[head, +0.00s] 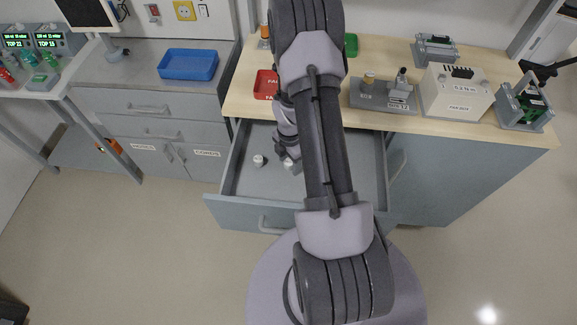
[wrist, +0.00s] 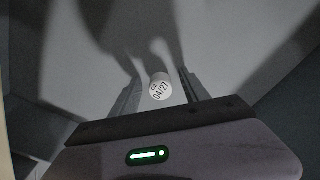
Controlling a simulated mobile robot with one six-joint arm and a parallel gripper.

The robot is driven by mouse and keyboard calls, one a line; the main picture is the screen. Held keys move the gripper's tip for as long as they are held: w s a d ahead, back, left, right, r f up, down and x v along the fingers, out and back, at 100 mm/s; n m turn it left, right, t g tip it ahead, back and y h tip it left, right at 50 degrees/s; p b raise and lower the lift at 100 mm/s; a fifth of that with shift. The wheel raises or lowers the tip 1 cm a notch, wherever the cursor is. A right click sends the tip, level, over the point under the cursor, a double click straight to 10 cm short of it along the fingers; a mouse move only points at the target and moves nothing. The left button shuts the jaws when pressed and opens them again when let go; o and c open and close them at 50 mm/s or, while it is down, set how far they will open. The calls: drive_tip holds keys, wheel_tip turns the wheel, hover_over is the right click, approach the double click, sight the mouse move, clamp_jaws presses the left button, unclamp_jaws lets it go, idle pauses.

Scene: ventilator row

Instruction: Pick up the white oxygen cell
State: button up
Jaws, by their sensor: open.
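A white oxygen cell (wrist: 160,90) shows in the wrist view, with dark print reading "O2 04/27" on its top. My gripper (wrist: 160,76) is open, with one finger on each side of this cell; I cannot tell whether either touches it. In the head view my gripper (head: 289,159) is low in the open drawer (head: 338,180), by a small white cell (head: 288,164) partly hidden by the arm. A second small white cell (head: 259,160) lies in the drawer to the left, apart from the gripper. Its print is too small to read.
The drawer's walls stand around the gripper. On the worktop (head: 390,117) above are a red tray (head: 266,84), a grey block with fittings (head: 383,96), a white boxed device (head: 456,92) and a green circuit board in a holder (head: 526,104). A blue tray (head: 188,65) is on the left counter.

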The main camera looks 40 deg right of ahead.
drive_tip(key=shift+r, duration=0.1)
clamp_jaws()
